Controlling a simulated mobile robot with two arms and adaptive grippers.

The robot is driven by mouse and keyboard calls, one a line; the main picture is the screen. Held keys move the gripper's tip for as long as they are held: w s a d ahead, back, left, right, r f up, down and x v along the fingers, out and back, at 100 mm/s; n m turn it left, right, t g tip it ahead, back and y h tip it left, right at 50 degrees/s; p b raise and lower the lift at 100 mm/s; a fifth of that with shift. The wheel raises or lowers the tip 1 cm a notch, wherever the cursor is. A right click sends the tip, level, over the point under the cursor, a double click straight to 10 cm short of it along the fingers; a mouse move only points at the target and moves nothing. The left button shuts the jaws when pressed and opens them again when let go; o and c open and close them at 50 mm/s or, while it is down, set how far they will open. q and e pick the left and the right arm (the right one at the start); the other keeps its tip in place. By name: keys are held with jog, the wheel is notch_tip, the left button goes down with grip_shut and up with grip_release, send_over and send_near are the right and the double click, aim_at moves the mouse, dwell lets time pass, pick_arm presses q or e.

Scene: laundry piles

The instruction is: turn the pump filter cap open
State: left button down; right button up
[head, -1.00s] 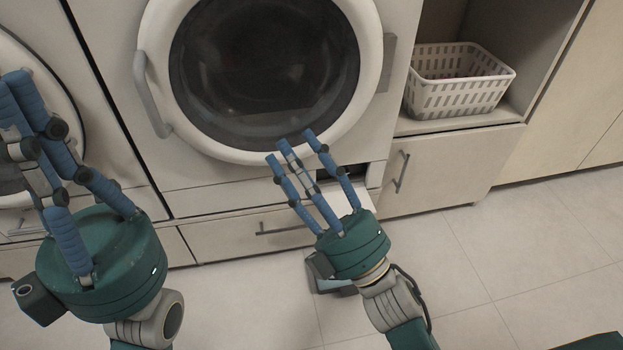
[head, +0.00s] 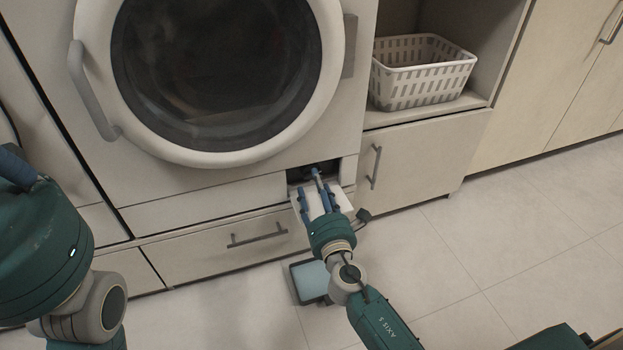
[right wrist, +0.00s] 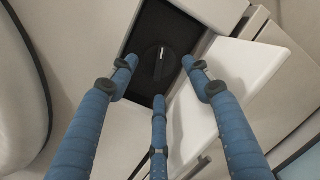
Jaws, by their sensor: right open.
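The pump filter cap (right wrist: 153,65) is a dark round knob with a raised grip bar carrying a light mark. It sits in a black recess low on the washing machine (head: 200,205). The recess's white flap (right wrist: 255,72) hangs open. My right gripper (right wrist: 160,78) is open, its three blue fingers spread around the near side of the cap, with no clear contact. In the head view the right gripper (head: 314,184) reaches into the recess and hides the cap. My left gripper (head: 18,168) is cut off at the left edge, its fingertips out of view.
The round washer door (head: 215,158) is shut above the recess. A drawer with a handle (head: 258,238) lies below. A white basket (head: 425,68) stands in a cubby to the right. A blue-grey tray (head: 311,281) lies on the floor under my right arm.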

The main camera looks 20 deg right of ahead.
aim_at(311, 177)
jog(key=shift+w+d+b, duration=0.15)
jog(key=shift+w+b, duration=0.15)
jog(key=shift+w, duration=1.9)
jog(key=shift+c, duration=0.5)
jog(key=c, duration=0.8)
jog(key=shift+o, duration=0.2)
jog(key=shift+m, duration=0.8)
jog(key=o, duration=0.9)
jog(key=shift+f, duration=0.1)
jog(key=shift+c, duration=0.2)
jog(key=s+a, duration=0.1)
jog(key=s, duration=1.1)
